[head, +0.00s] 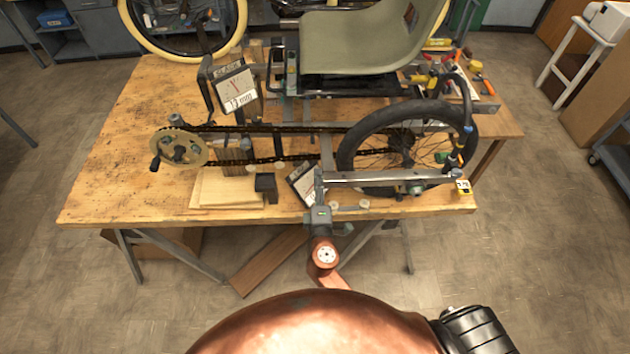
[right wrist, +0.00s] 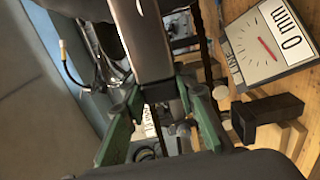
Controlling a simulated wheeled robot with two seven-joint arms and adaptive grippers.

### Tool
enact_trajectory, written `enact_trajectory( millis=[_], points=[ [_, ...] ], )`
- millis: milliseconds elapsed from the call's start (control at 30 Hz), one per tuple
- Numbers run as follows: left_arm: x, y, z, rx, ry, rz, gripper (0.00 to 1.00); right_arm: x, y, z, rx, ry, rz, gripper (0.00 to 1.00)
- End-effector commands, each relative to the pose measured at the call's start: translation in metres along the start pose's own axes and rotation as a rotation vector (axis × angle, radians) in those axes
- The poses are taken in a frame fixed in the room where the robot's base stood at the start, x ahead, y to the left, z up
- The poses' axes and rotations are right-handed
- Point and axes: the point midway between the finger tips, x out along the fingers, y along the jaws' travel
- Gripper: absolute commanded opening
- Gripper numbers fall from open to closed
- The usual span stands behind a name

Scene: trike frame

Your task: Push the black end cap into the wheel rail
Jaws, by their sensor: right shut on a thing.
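The wheel rail (head: 385,178) is a grey bar running beside the rear wheel, with its near end at the left. It also shows in the right wrist view (right wrist: 142,40), coming down from the top to between my fingers. My right gripper (head: 320,196) is at the left end of the rail. Its green fingers (right wrist: 160,112) stand on both sides of the rail end, shut on a dark piece, the black end cap (right wrist: 160,90). My left gripper is not in view.
A black block (head: 265,187) and wooden boards (head: 222,188) lie left of the gripper on the workbench (head: 110,190). A dial card (head: 303,184) reading 0 mm in the wrist view stands close by. The wheel (head: 360,140) and chain (head: 260,160) are behind.

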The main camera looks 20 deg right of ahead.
Motion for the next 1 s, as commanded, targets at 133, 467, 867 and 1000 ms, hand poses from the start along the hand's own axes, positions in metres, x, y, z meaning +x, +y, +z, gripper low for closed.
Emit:
enact_trajectory(
  millis=[133, 467, 867, 1000],
  points=[
    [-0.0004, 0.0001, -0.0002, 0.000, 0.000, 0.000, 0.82, -0.0001, 0.0000, 0.0037, 0.000, 0.000, 0.000, 0.08],
    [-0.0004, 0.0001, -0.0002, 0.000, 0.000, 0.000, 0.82, 0.0002, 0.0000, 0.0066, 0.000, -0.003, 0.000, 0.08],
    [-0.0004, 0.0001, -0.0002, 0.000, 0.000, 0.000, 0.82, 0.0002, 0.0002, 0.0058, 0.000, -0.002, 0.000, 0.47],
    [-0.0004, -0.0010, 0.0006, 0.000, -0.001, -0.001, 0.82, 0.0000, 0.0000, 0.0051, 0.000, 0.000, 0.000, 0.47]
  ],
)
